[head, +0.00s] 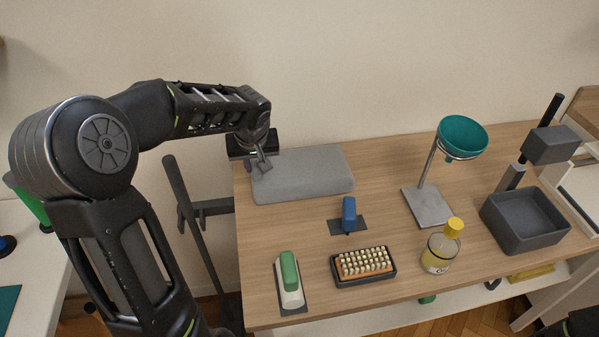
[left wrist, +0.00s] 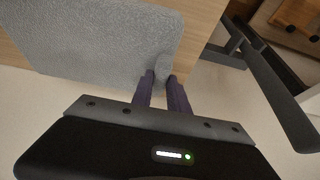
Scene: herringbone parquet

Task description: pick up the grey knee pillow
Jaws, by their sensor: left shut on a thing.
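The grey knee pillow (head: 303,174) lies flat at the back left of the wooden table, a soft block with rounded edges. In the left wrist view the pillow (left wrist: 100,40) fills the upper left. My left gripper (head: 262,166) is at the pillow's left end. In the left wrist view its two dark fingers (left wrist: 163,80) are shut on a corner of the pillow, which bulges between them. The pillow appears to rest on the table. A dark arm part at the bottom right of the head view shows no right gripper.
On the wooden table (head: 400,160) stand a teal funnel on a stand (head: 462,136), a dark grey bin (head: 524,222), a yellow-capped jar (head: 440,250), a tray of small pegs (head: 364,267), a blue item (head: 348,214) and a green-topped item (head: 289,275). A dark post stands left of the table.

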